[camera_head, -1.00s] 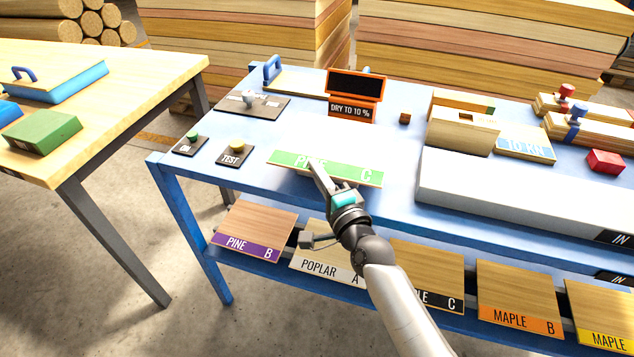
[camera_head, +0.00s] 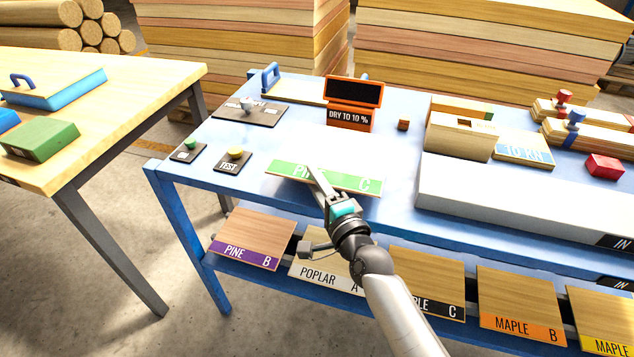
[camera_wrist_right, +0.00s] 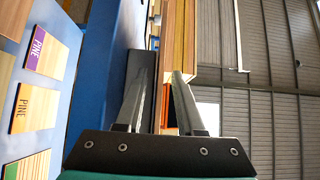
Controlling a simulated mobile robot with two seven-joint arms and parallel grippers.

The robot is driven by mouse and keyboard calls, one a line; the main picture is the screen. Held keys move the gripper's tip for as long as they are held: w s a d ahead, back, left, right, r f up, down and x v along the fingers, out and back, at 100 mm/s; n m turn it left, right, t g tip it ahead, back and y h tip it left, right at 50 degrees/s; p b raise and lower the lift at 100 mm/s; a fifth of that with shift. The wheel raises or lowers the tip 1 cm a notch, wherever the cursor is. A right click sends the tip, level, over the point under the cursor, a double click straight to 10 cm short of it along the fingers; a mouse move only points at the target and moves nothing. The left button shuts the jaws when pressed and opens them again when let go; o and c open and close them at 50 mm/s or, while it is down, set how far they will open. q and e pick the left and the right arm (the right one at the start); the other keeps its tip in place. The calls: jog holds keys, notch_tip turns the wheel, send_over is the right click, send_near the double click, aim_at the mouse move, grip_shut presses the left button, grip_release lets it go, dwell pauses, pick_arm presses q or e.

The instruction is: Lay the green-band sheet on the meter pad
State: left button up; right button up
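The green-band sheet (camera_head: 360,184), its lettering partly covered and ending in C, lies about level near the front edge of the blue table. My right gripper (camera_head: 313,180) reaches over the sheet's front edge, one finger showing above the green band. My left gripper is out of view.
An orange display (camera_head: 351,118) reads DRY TO 10 %. Left of the sheet are a yellow TEST button (camera_head: 235,153) and a green button (camera_head: 190,144). A grey plate (camera_head: 262,116) lies behind them. A long white box (camera_head: 500,195) stands to the right. Labelled sheets fill the lower shelf.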

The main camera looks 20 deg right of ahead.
jog(key=shift+r, duration=0.15)
jog(key=shift+s, duration=0.25)
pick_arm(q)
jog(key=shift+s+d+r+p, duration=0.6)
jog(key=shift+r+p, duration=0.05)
pick_arm(e)
jog(key=s+d, duration=0.1)
jog(key=s, duration=1)
jog(key=shift+s+d, duration=0.25)
jog(key=shift+d, duration=0.05)
